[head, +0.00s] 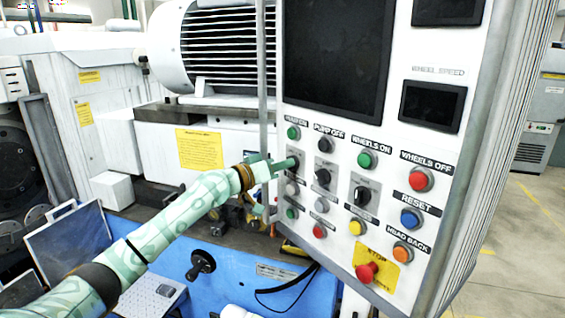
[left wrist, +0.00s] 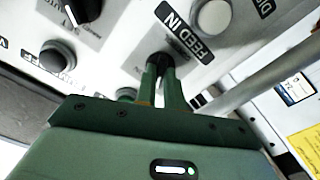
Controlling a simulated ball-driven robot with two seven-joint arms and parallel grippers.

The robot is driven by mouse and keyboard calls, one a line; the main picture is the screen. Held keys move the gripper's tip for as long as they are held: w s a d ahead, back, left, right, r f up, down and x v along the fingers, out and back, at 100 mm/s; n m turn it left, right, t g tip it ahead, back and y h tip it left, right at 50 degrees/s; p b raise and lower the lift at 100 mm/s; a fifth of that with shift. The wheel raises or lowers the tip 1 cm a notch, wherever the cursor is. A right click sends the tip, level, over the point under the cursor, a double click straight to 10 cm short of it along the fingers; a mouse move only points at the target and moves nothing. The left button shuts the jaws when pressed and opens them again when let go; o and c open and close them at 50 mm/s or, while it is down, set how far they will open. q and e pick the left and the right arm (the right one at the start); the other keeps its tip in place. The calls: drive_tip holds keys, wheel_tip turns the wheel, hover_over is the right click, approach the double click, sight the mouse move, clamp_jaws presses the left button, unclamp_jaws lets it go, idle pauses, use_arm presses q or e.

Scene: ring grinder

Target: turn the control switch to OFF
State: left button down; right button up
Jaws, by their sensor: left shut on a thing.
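The control panel (head: 410,110) is a white upright box with several labelled buttons and black rotary switches. My left gripper (head: 289,165) reaches its left edge. In the left wrist view, its two green fingers (left wrist: 161,88) are shut on a black switch knob (left wrist: 158,60), beside a FEED IN label and a white button (left wrist: 213,17). The fingers cover most of the knob, so its pointing direction and its own label cannot be read. Two other black rotary switches (head: 322,177) (head: 363,196) sit to the right, free of the gripper. My right gripper is not in view.
A red stop button (head: 368,272) on a yellow plate is low on the panel. Green, red, blue and yellow buttons surround the switches. A grey vertical post (head: 262,75) stands by the panel's left edge. A blue machine base (head: 235,275) lies below. Open floor is at right.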

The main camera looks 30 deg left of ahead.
use_arm(q)
drive_tip(key=shift+n, duration=0.6)
drive_tip(key=c, duration=1.5)
unclamp_jaws()
drive_tip(key=shift+a, duration=0.1)
drive_tip(key=b+v, duration=0.6)
drive_tip(key=v, duration=1)
drive_tip(key=shift+s, duration=0.25)
